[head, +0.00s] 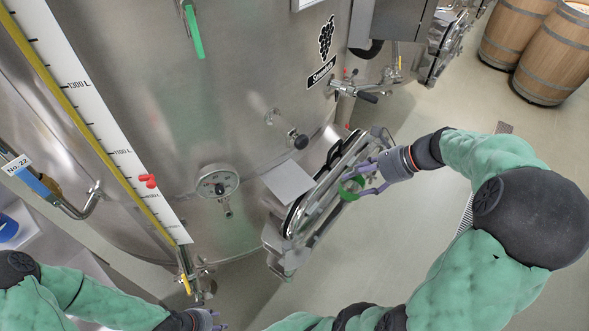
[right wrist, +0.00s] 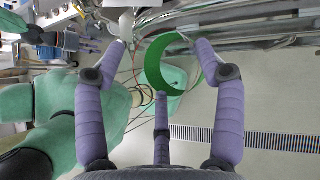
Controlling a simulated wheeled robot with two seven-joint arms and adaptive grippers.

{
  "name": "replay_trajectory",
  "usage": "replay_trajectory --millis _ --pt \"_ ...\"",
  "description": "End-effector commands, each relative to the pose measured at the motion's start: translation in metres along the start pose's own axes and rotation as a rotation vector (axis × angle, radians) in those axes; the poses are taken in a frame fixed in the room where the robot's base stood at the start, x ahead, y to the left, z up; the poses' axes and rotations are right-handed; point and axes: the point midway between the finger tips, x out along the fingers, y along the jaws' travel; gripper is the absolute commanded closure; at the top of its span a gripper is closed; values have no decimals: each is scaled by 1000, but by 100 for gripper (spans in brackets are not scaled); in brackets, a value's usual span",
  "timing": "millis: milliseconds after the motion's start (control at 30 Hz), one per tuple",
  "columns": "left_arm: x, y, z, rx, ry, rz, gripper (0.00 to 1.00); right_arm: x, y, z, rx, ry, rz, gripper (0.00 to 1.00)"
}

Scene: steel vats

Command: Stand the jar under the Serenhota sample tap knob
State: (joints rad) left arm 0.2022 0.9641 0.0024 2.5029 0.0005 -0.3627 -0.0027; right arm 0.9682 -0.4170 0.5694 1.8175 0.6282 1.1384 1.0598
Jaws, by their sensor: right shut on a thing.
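My right gripper (head: 372,183) is shut on a green ring-shaped thing (head: 346,190), in front of the vat's open hatch door. In the right wrist view the green ring (right wrist: 154,62) sits between the fingers (right wrist: 162,45). It looks like a green band around a see-through jar, though clear walls cannot be made out. A small tap with a black knob (head: 298,140) sticks out of the vat, up and left of the right gripper, below the label starting "Seren" (head: 321,72). The jar is apart from it. My left gripper (head: 212,320) is at the bottom edge, partly cut off.
The steel vat (head: 240,90) fills the middle. Its hatch door (head: 325,190) juts out beside my right gripper. Barrels (head: 555,55) stand far right.

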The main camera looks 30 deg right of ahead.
Motion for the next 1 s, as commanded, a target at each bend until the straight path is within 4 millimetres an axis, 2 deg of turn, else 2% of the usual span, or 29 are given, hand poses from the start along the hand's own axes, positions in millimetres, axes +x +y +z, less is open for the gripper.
replay_trajectory --millis 500,767,867,1000 --pt "-70 25 3 0 0 0 60 -7 -15 8 53 17 45 67" --pt "-84 30 3 -1 0 0 60 -2 -17 6 63 23 58 67" --pt "-86 30 3 -1 0 0 60 6 -16 14 62 22 60 67" --pt "-90 32 4 -1 -1 0 60 27 -12 36 59 22 61 67"
